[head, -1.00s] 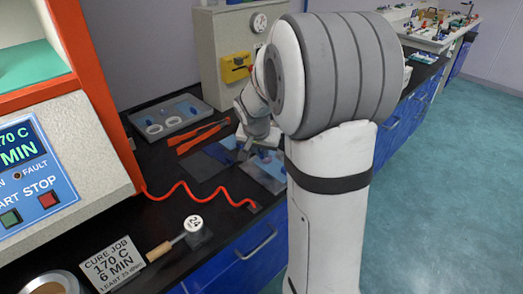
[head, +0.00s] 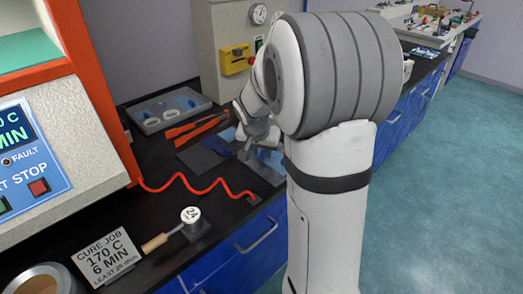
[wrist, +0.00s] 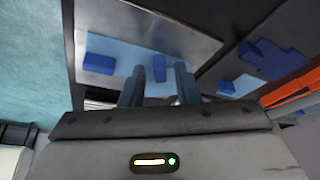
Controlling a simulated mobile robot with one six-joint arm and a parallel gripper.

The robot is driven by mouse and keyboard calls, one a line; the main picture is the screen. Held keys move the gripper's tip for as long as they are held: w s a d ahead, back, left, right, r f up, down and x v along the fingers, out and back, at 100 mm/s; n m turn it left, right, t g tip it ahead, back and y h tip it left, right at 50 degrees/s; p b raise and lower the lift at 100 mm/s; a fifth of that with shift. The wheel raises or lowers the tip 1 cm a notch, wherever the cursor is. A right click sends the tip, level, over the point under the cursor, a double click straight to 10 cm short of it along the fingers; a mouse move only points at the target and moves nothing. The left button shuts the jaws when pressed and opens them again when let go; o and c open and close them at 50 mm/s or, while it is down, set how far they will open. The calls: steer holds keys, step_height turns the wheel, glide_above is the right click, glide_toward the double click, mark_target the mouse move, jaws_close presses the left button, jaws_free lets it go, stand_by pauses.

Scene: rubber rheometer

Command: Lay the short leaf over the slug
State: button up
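In the wrist view a grey metal plate (wrist: 204,24) bears a pale blue sheet (wrist: 125,54), which looks like a leaf. A blue block (wrist: 98,63) and a smaller blue tab (wrist: 159,68) stand on it. My gripper (wrist: 158,84) is open, its two fingers apart, with the small tab in line with the gap and apparently untouched. In the head view my gripper (head: 245,150) is low over the plate (head: 264,172), and my arm hides part of it. I cannot make out the slug or tell which leaf is the short one.
More blue pieces (wrist: 277,58) lie on a dark mat (wrist: 221,68) beside the plate. Orange tongs (head: 190,129) and a grey tray (head: 151,124) with white rings lie behind. A red coiled cord (head: 182,188) and a weight marked 24 (head: 190,215) are nearer the front.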

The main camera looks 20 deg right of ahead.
steer(key=shift+o, duration=0.8)
steer(key=v, duration=0.7)
steer(key=shift+r+p, duration=0.4)
steer(key=shift+s, duration=0.15)
